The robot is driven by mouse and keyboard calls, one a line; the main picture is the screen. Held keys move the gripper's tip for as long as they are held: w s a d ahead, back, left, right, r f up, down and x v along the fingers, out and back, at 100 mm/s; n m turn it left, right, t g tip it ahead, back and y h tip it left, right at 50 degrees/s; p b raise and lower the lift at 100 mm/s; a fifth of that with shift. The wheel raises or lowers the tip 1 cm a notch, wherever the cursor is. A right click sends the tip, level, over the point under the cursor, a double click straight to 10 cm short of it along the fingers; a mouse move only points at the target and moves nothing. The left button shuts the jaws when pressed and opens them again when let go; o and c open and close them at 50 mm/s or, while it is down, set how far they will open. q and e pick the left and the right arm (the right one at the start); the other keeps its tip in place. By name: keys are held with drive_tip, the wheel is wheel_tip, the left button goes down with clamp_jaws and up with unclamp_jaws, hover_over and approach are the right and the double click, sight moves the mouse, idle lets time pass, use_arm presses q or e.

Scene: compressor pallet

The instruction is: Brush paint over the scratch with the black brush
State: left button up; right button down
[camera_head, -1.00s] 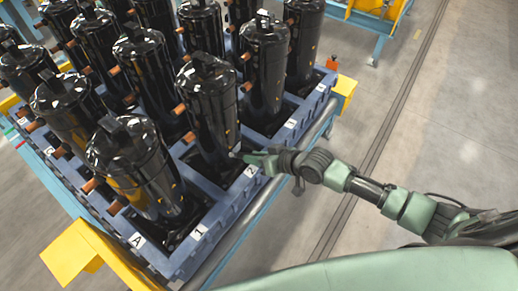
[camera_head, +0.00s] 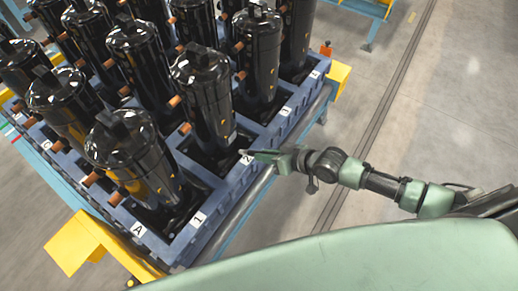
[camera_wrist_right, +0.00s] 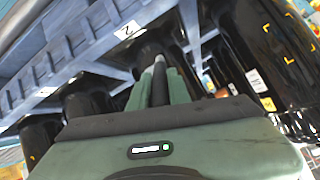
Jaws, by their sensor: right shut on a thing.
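My right gripper (camera_head: 266,156) is at the pallet's near edge, by the slot marked 2, just right of a black compressor (camera_head: 205,100). In the right wrist view its green fingers (camera_wrist_right: 161,88) are shut on a dark, slim brush (camera_wrist_right: 160,72), whose lighter tip points away from the gripper. The tip looks apart from the compressor. The black compressor wall (camera_wrist_right: 255,50) rises on the right of the wrist view, with a small white label (camera_wrist_right: 256,81) low on it. I cannot make out the scratch. My left gripper is not in view.
Several black compressors with copper stubs stand in rows in a blue pallet (camera_head: 190,238) with number and letter labels. Yellow corner brackets (camera_head: 75,245) and a grey rail flank its near side. The floor on the right is clear.

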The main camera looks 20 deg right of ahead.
drive_tip(key=shift+s+d, duration=0.15)
drive_tip(key=shift+s, duration=0.05)
drive_tip(key=shift+s+d+p, duration=0.5)
drive_tip(key=shift+s+d, duration=0.4)
drive_tip(key=shift+s, duration=0.25)
